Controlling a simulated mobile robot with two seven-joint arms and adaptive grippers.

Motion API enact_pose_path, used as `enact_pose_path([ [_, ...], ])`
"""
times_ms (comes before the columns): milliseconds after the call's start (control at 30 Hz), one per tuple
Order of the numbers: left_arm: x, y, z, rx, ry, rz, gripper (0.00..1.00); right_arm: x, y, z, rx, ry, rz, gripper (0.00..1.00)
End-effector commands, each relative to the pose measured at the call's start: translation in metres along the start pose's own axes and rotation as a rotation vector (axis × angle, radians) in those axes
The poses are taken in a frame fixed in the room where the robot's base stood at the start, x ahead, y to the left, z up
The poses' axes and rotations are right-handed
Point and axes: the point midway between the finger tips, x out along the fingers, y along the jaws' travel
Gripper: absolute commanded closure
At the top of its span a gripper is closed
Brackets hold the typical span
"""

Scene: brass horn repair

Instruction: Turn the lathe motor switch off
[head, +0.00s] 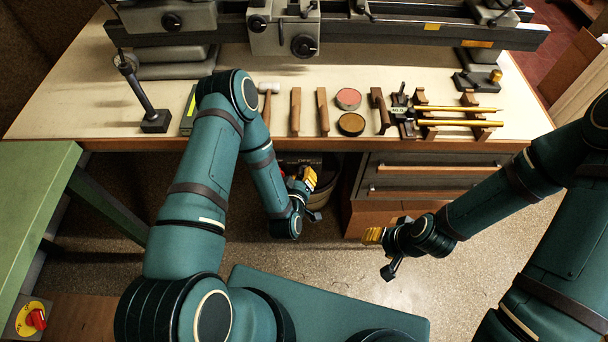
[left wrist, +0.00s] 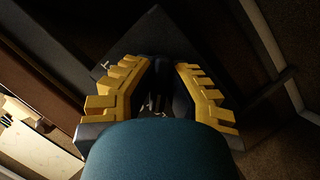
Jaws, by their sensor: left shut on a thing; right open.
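A rotary switch with a yellow face and a red knob (head: 36,319) is on a grey box at the lower left of the head view, beside the green table. The lathe (head: 300,30) stands along the back of the bench. My right gripper (head: 380,252) is open over the floor at right of centre, far from the switch.
The bench (head: 75,105) holds a mallet (head: 268,100), wooden-handled tools, two round tins (head: 349,98) and brass rods (head: 460,123). A green table (head: 30,205) is at left. Floor is clear at right.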

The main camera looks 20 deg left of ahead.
Motion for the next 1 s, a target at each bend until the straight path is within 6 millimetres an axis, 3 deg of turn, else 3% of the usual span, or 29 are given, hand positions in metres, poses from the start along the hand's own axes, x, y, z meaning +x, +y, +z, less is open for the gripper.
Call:
enact_pose_path([
  [1000, 0.001, 0.001, 0.000, 0.584, 0.002, -0.240, 1.00, -0.011, -0.004, 0.001, 0.001, -0.004, 0.000, 0.48],
])
